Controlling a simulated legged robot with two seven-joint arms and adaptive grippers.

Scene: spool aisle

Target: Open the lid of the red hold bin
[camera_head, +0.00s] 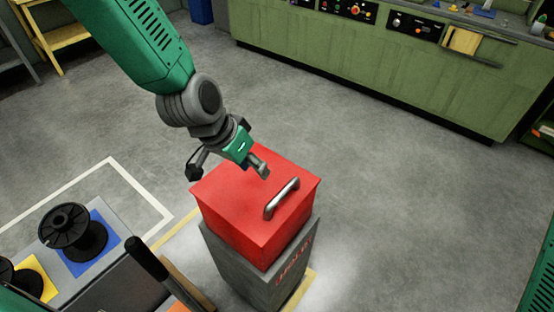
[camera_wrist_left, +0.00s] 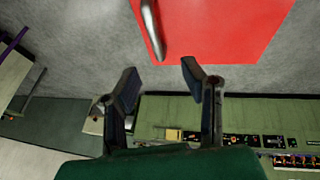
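The red hold bin's red top (camera_head: 235,205) sits on a grey base (camera_head: 262,275) with red lettering. It looks closed. A silver bar handle (camera_head: 281,199) stands on its top near the right edge. In the left wrist view, the red top (camera_wrist_left: 230,25) and the handle (camera_wrist_left: 153,30) show beyond the fingers. My left gripper (camera_head: 229,170) is above the far left part of the lid, to the left of the handle. Its fingers (camera_wrist_left: 160,79) are spread apart with nothing between them, and the handle appears clear of them. My right gripper is not in view.
Black spools (camera_head: 72,230) stand on blue and yellow squares at lower left. A dark lever-like bar (camera_head: 146,258) rises beside the bin. A green console (camera_head: 370,75) with knobs runs along the back. The floor right of the bin is clear.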

